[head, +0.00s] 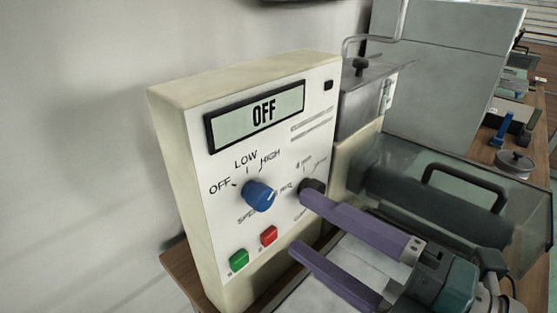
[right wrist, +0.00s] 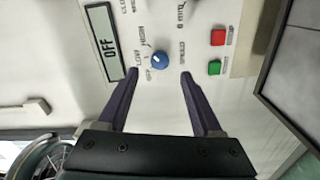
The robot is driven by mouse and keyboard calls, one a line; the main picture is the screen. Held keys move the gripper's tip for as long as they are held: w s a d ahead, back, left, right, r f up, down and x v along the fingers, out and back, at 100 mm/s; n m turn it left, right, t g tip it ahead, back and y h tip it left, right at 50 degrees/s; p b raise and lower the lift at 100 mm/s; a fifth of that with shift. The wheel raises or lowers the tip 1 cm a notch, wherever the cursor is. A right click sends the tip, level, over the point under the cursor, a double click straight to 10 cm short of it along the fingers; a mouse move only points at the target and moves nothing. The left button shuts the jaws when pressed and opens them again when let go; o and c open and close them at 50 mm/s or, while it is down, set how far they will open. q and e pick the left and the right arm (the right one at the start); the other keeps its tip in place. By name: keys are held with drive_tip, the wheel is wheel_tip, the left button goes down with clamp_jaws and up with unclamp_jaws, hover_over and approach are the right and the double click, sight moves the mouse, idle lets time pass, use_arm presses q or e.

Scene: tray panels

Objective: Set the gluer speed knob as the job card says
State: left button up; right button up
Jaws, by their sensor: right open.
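The gluer's pale control panel (head: 215,170) carries a blue speed knob (head: 258,195) with OFF, LOW and HIGH printed around it. The display (head: 256,115) reads OFF. The knob's pale pointer mark is too small to read surely. My right gripper (head: 298,222) is open and empty, its purple fingers right of the blue knob in the head view; the upper tip partly covers a black knob (head: 314,186). In the right wrist view the blue knob (right wrist: 159,60) appears just beyond and between the fingertips (right wrist: 159,73), not visibly touched. My left gripper is not in view. No job card is recognisable.
A green button (head: 239,260) and a red button (head: 269,235) sit below the knobs. A clear cover with a black handle (head: 465,185) stands right of the panel. A metal tank (head: 365,100) is behind it. Small items lie on a wooden bench at right.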

drive_tip(key=v, duration=0.4)
drive_tip(key=shift+s+d, duration=0.15)
drive_tip(key=w+d+r+m+h+p, duration=0.2)
drive_tip(key=d+m+h+p, duration=0.35)
drive_tip(key=m+h, duration=0.7)
drive_tip(key=s+d+m+g+p, duration=0.1)
drive_tip(key=s+d+m+g, duration=0.1)
drive_tip(key=s+m+g, duration=0.4)
drive_tip(key=s+d+m+g+p, duration=0.1)
drive_tip(key=s+d+m+g, duration=0.25)
drive_tip(key=s, duration=0.45)
wheel_tip(320, 180, up, 37)
drive_tip(key=p, duration=3.7)
drive_tip(key=shift+s+a+r+m, duration=0.15)
drive_tip(key=shift+s+a+m, duration=0.2)
drive_tip(key=shift+s+m, duration=0.1)
